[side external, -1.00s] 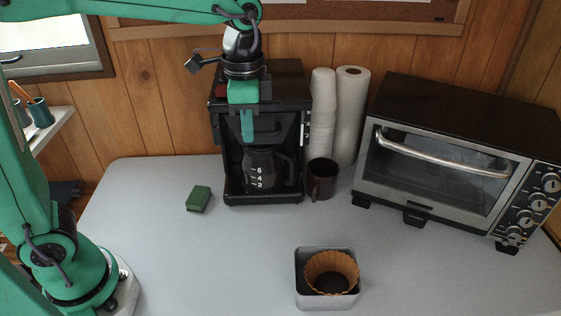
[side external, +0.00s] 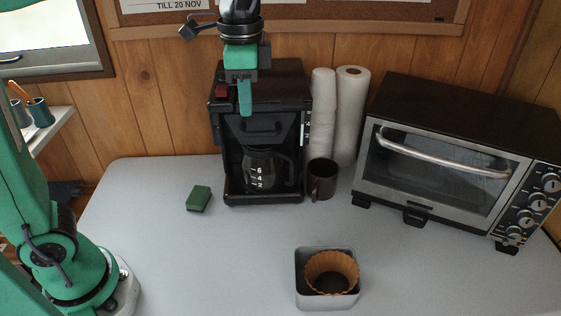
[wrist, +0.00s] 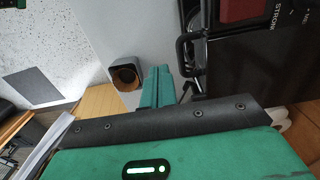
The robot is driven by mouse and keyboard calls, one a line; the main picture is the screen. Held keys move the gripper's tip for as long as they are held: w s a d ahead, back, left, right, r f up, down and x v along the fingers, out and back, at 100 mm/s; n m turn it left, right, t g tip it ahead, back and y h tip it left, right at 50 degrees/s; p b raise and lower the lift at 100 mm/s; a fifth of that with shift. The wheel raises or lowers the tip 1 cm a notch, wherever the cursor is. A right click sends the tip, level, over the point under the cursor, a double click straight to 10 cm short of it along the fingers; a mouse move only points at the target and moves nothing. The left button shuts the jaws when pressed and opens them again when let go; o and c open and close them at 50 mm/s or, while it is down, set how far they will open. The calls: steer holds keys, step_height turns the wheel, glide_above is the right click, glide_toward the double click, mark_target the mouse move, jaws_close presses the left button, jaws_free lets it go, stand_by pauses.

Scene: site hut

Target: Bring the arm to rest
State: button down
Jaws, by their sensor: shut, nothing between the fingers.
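My gripper (side external: 245,98) is green and hangs with its fingers pointing down in front of the upper part of the black coffee maker (side external: 290,88) in the side view. Its fingers are together and hold nothing. In the wrist view the closed green fingers (wrist: 157,88) show near the middle, with the coffee maker (wrist: 258,50) at the right. Whether the fingers touch the coffee maker cannot be told, though they look apart from it.
A glass carafe (side external: 262,172) stands in the coffee maker. A dark mug (side external: 322,180), paper rolls (side external: 352,110), a toaster oven (side external: 440,150), a green sponge (side external: 199,198) and a grey tin (side external: 300,285) with a brown filter (side external: 320,268) stand around. The front left tabletop is clear.

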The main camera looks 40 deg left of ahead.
steer(key=shift+s+a, duration=0.1)
steer(key=s+a+f+n+t, duration=0.5)
steer(key=s+a+f+n, duration=0.2)
steer(key=s, duration=0.6)
steer(key=shift+a+n+t, duration=0.3)
steer(key=shift+a+n, duration=0.7)
steer(key=shift+a, duration=0.55)
